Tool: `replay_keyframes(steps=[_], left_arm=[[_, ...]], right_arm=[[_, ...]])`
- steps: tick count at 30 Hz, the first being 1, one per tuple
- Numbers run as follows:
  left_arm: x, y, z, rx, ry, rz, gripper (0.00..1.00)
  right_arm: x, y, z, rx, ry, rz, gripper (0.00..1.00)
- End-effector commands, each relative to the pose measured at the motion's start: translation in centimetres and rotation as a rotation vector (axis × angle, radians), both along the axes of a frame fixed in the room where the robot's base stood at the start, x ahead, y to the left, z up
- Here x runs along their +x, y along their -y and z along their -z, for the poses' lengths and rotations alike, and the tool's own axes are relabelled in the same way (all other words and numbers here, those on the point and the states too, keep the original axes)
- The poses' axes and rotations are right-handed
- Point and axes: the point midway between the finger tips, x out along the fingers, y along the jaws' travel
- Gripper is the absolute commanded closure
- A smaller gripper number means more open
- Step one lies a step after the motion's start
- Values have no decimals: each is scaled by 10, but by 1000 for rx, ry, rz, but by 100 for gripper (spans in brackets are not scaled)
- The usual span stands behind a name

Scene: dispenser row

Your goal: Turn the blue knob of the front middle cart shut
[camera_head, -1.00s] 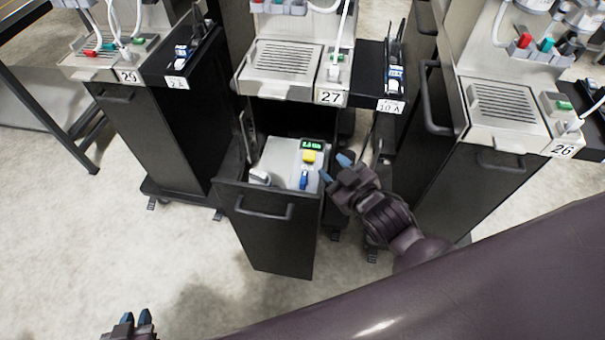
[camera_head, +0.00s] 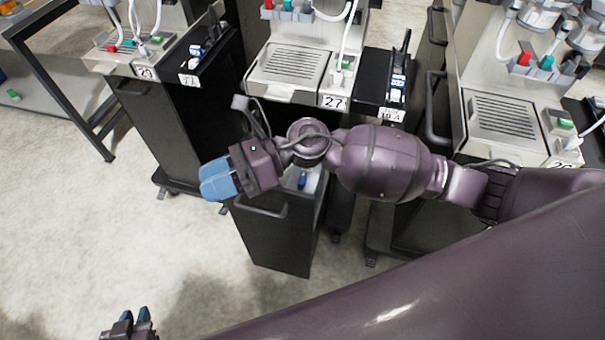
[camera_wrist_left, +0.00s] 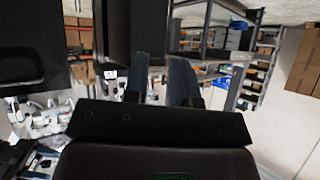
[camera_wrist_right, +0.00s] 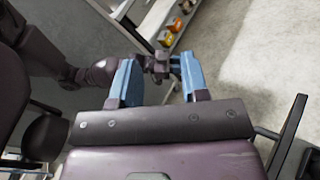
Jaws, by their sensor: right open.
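The front middle cart, numbered 27 (camera_head: 278,238), has its drawer pulled out. Its blue knob (camera_head: 303,179) shows as a small upright blue piece inside the drawer, partly framed by my right arm. My right arm passes over the drawer and hides the yellow and green parts. My right gripper (camera_head: 217,181) is at the drawer's left front side, pointing left, past the knob and not touching it. It is open and empty in the right wrist view (camera_wrist_right: 158,78). My left gripper (camera_head: 128,322) is low at the bottom left, far from the cart. Its fingers stand apart in the left wrist view (camera_wrist_left: 161,78).
Cart 29 (camera_head: 165,125) stands to the left and cart 26 (camera_head: 505,125) to the right. A black side tray (camera_head: 385,75) adjoins cart 27. A dark-framed table (camera_head: 60,90) is at far left. The floor left of the drawer is clear.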

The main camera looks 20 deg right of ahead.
Motion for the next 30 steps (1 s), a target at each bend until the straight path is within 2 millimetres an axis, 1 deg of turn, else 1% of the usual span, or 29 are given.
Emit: replay_keyframes(steps=[1, 3, 5, 6, 8, 9, 11, 12, 15, 16, 19, 23, 26, 30], left_arm=[[0, 0, -3, 1, 1, -1, 75], [-1, 0, -5, 0, 2, -1, 75], [-1, -1, -7, 0, 4, -2, 75], [-2, -1, -8, -1, 4, -2, 75], [-3, -1, -9, -1, 4, -4, 75], [-4, -1, -10, -2, 4, -4, 75], [-5, -1, -10, -2, 2, -6, 75], [-6, -1, -10, -2, 1, -7, 75], [-9, -1, -8, -3, -5, -9, 75], [-9, -2, -7, -3, -7, -9, 75], [-10, -2, -6, -3, -9, -9, 75], [-9, -1, -6, -3, -8, -9, 75], [-8, -1, -7, -3, -5, -9, 75], [-6, -1, -8, -3, -2, -7, 75]], right_arm=[[-4, 2, 8, -105, 148, -91, 58], [-8, 12, 27, -256, 351, -230, 58], [-5, 26, 43, -389, 514, -351, 58], [0, 39, 53, -480, 614, -435, 58], [10, 62, 64, -614, 750, -560, 58], [19, 78, 70, -701, 830, -640, 58], [33, 102, 74, -824, 927, -751, 58], [42, 117, 75, -896, 977, -817, 58], [62, 148, 73, -1042, 1061, -948, 58], [66, 154, 72, -1074, 1076, -976, 58], [76, 169, 69, -1142, 1105, -1037, 58], [78, 174, 75, -1163, 1113, -1058, 58], [78, 173, 86, -1160, 1109, -1057, 58], [77, 173, 109, -1159, 1107, -1056, 58]])
